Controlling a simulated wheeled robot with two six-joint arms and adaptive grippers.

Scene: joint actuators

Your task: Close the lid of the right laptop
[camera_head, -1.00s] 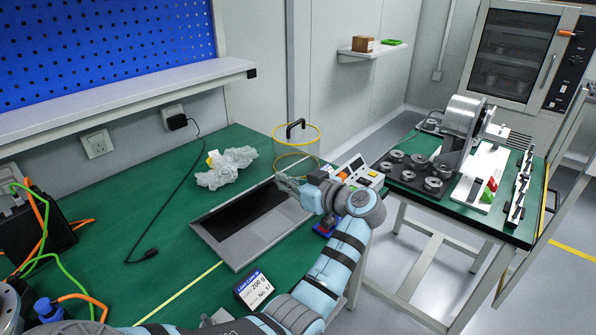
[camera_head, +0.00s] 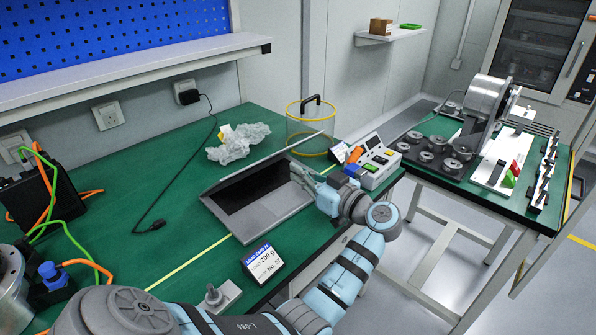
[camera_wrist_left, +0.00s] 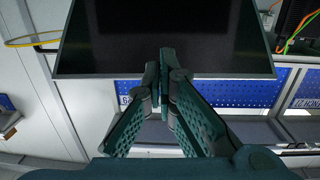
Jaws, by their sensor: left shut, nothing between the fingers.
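One laptop, grey with a dark rear area, sits on the green table in the head view; its base (camera_head: 268,215) lies flat. In the left wrist view the dark screen side of the lid (camera_wrist_left: 215,50) fills the top middle. My left gripper (camera_head: 297,172) is shut and empty, over the right part of the laptop. In the wrist view its fingertips (camera_wrist_left: 164,58) overlap the lower part of the screen; I cannot tell whether they touch. My right gripper is not in view.
A yellow-rimmed clear cylinder (camera_head: 310,125) and crumpled clear plastic (camera_head: 238,142) stand behind the laptop. A control box (camera_head: 372,160) is to its right. A 200 g label box (camera_head: 263,262) is in front.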

